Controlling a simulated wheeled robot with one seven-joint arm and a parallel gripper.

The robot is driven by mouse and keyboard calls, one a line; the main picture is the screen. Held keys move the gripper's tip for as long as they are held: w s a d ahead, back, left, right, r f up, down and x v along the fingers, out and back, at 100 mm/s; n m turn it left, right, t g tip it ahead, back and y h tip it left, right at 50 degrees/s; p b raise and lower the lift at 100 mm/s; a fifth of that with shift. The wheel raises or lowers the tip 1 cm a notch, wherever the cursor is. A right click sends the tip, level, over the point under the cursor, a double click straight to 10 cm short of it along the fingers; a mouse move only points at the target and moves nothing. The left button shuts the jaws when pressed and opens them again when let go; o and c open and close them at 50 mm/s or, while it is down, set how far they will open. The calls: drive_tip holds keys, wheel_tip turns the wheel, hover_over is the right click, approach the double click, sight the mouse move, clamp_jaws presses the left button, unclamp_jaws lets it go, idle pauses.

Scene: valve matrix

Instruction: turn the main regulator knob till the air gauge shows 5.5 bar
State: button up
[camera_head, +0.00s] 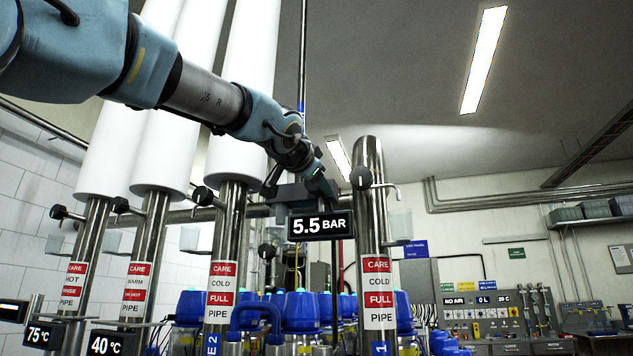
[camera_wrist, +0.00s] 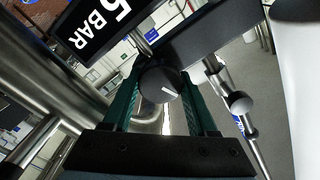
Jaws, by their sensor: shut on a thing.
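The air gauge display (camera_head: 320,225) is a black box with white text reading 5.5 BAR. In the wrist view it shows in part at the upper left (camera_wrist: 88,30), tilted. The regulator knob (camera_wrist: 158,84) is round and black with a short slanted white mark on its face. My gripper (camera_wrist: 162,98) has its two green fingers on either side of the knob, shut on it. In the head view my gripper (camera_head: 320,184) is just above the gauge display, and I cannot make out the knob there.
Steel pipes with red and white labels, such as the cold pipe (camera_head: 377,250), stand on both sides of the display. Black valve handles (camera_head: 361,178) stick out from them. Blue-topped containers (camera_head: 300,310) are below. A control panel (camera_head: 485,312) is at the right.

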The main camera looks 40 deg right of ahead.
idle(0.4)
drive_tip(key=o, duration=1.4)
drive_tip(key=b+v, duration=0.4)
drive_tip(key=v, duration=0.6)
drive_tip(key=shift+s+a, duration=0.2)
drive_tip(key=shift+a, duration=0.15)
drive_tip(key=shift+f, duration=0.1)
